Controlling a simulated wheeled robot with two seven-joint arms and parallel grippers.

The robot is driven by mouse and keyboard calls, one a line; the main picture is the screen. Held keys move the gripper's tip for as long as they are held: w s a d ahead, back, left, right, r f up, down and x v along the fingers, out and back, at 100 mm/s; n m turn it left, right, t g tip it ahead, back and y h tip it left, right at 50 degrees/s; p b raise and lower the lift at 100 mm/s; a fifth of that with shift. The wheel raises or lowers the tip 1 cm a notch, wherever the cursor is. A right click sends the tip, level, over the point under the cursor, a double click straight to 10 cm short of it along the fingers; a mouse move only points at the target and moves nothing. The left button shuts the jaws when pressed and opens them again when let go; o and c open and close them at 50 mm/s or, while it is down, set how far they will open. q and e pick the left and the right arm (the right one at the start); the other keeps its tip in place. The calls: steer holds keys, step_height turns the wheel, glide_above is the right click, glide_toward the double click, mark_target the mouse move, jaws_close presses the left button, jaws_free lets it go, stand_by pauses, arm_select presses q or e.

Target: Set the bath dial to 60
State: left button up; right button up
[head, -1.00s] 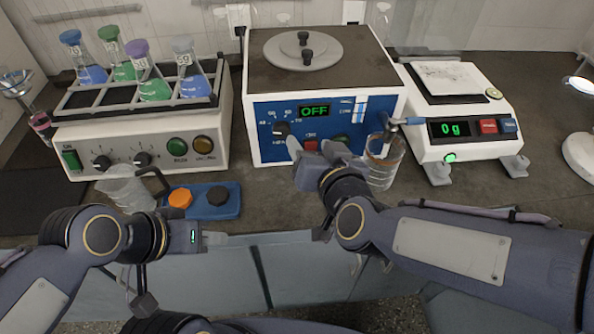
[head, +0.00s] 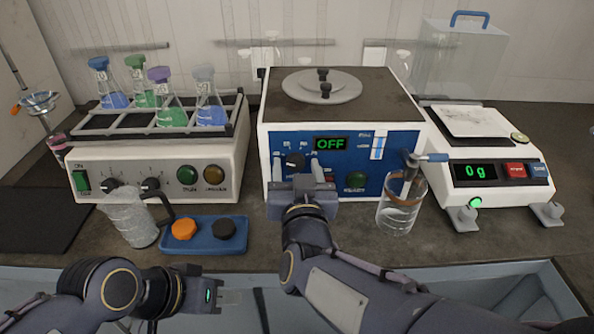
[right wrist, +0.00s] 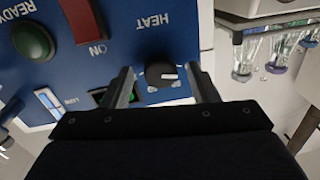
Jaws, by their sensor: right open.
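The water bath (head: 411,165) is a white box with a blue front panel. Its display (head: 331,144) reads OFF. The black bath dial (head: 294,160) is at the panel's upper left, with scale numbers around it that are too small to read surely. My right gripper (head: 296,166) is open in front of the panel, one finger on each side of the dial. In the right wrist view the dial (right wrist: 160,74) sits between the spread fingertips, with a gap on both sides and a white mark on its face. My left gripper (head: 230,297) is low at the front left, away from the bath.
A beaker with water (head: 398,212) stands close at the bath's right front. A balance (head: 495,178) is further right. A shaker with flasks (head: 150,163) is to the left, with a pitcher (head: 130,222) and a blue tray (head: 204,247) before it.

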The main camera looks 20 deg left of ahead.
steer(key=c, duration=1)
